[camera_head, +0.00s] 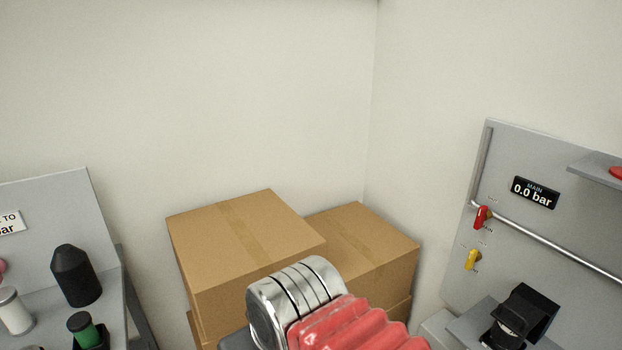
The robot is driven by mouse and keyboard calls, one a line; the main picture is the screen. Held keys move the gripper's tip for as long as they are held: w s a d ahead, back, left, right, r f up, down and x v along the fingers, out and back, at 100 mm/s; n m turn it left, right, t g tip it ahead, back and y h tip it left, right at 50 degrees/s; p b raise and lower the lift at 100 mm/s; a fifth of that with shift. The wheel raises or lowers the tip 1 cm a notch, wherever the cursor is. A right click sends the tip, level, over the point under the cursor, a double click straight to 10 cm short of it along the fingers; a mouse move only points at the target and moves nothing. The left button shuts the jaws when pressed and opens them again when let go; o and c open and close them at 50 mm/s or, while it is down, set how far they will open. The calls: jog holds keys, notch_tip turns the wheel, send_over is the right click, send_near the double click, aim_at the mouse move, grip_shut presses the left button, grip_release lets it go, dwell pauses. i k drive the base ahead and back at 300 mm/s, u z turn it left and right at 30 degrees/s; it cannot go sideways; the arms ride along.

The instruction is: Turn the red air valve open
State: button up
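The red air valve (481,217) is on the grey panel at the right, at the left end of a pale pipe. Its small handle stands nearly upright in the picture, across the line of the pipe. A display marked MAIN (536,192) above and to the right of it reads 0.0 bar. My gripper cannot be made out in this view. A silver ribbed part with a red ribbed sleeve at the bottom middle seems to be part of my arm, well left of the valve and apart from it.
A yellow valve (471,260) sits just below the red one. A black fixture (525,314) stands on a ledge under the panel. Cardboard boxes (245,238) are stacked in the corner. A bench with a black bottle-shaped object (76,275) is at the left.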

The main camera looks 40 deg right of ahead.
aim_at(483, 214)
jog(key=z, duration=2)
jog(key=k, duration=0.45)
jog(key=z, duration=0.2)
jog(key=i, duration=0.5)
